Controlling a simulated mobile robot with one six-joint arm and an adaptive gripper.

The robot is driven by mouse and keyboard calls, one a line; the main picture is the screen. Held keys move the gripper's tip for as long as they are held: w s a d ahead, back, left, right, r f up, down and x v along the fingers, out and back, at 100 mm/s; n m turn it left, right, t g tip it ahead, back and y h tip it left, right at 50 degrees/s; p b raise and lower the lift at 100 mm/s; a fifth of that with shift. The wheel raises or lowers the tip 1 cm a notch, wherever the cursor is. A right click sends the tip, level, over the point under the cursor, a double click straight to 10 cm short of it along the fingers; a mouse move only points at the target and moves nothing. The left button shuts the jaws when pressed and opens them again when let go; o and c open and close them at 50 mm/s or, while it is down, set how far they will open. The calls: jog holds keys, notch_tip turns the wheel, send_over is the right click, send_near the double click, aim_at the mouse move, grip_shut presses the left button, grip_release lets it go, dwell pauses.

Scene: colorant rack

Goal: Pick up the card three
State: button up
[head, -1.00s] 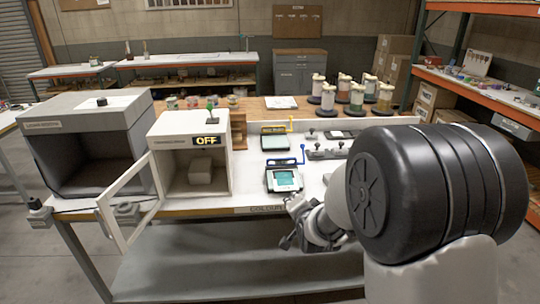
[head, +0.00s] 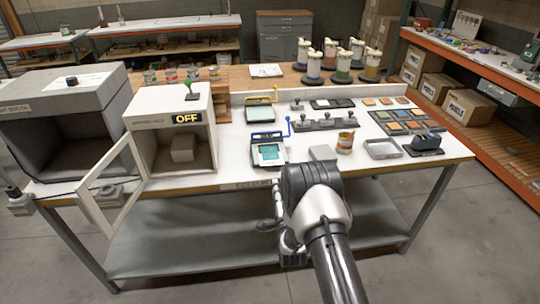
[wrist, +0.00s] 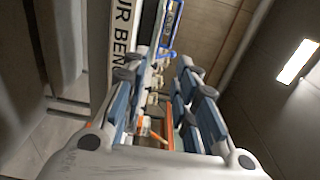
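I cannot tell which thing is card three; no number is readable. Small coloured squares lie on a dark board (head: 378,117) at the right of the white bench (head: 360,178), with several tan and orange squares (head: 369,101) behind it. A blue-framed holder (head: 268,154) with a pale green sheet stands near the front edge, and a yellow-framed one (head: 260,112) stands behind it. My gripper (wrist: 163,80) is open, with nothing held between its fingers in the wrist view. In the head view it is in front of the bench's front edge, partly hidden by my arm.
A white booth (head: 168,105) reading OFF has its door (head: 112,193) swung open over the front edge. A grey booth (head: 65,115) stands left. A shelf (head: 440,113) is beyond.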

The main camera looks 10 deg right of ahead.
aim_at(273, 174)
jog(key=w+b, duration=0.1)
jog(key=w, duration=0.7)
jog(key=shift+d+f+b, duration=0.1)
jog(key=shift+b, duration=0.2)
jog(key=w, duration=0.1)
jog(key=w+b, duration=0.1)
jog(key=w, duration=0.2)
jog(key=shift+w+a+f+b, duration=0.1)
jog(key=shift+a+f+b, duration=0.1)
jog(key=shift+f+b, duration=0.1)
jog(key=shift+w+r, duration=0.1)
jog(key=shift+w, duration=0.4)
jog(key=shift+c, duration=0.4)
grip_shut()
